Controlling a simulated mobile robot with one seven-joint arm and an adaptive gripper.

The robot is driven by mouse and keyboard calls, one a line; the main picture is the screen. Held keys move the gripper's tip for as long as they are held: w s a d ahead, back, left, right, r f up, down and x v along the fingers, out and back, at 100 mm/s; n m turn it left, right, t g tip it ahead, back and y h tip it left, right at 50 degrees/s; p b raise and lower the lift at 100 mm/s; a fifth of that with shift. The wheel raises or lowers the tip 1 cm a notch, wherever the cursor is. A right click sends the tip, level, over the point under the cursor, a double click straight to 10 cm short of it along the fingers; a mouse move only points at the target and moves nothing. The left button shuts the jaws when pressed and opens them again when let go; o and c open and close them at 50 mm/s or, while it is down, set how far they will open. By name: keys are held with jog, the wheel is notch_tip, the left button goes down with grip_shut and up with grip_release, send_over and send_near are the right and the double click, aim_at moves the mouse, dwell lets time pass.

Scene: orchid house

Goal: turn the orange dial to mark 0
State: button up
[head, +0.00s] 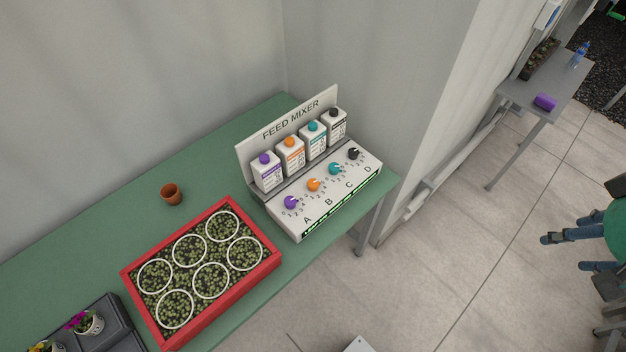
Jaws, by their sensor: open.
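The orange dial (313,185) is on the sloping front panel of the white feed mixer (287,219), above the letter B. Small numbers ring it, but its pointer and the mark it stands at are too small to read. A purple dial (290,203) is to its left, and a teal dial (334,169) and a black dial (354,154) are to its right. My gripper is not in this view, and nothing covers the orange dial.
Bottles with coloured caps, one of them orange (291,155), stand behind the dials. A red tray (273,262) of small plants with white rings is in front of the mixer on the green table (120,224). A terracotta pot (171,194) stands behind the tray.

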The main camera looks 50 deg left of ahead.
jog(key=w+a+f+n+g, duration=0.1)
jog(key=w+a+n, duration=0.2)
jog(key=a, duration=0.4)
jog(key=w+a+f+n, duration=0.2)
jog(key=w+a+n, duration=0.2)
jog(key=a, duration=0.3)
jog(key=n+g+h, duration=0.1)
jog(key=n+g, duration=0.2)
jog(key=n, duration=1.5)
send_over(313, 183)
notch_tip(313, 183, down, 24)
jog(key=shift+a+f, duration=0.1)
jog(key=shift+f, duration=0.05)
jog(key=shift+f, duration=0.15)
notch_tip(313, 183, down, 14)
jog(key=shift+r+b, duration=0.25)
jog(key=shift+b, duration=0.95)
jog(key=c, duration=1.2)
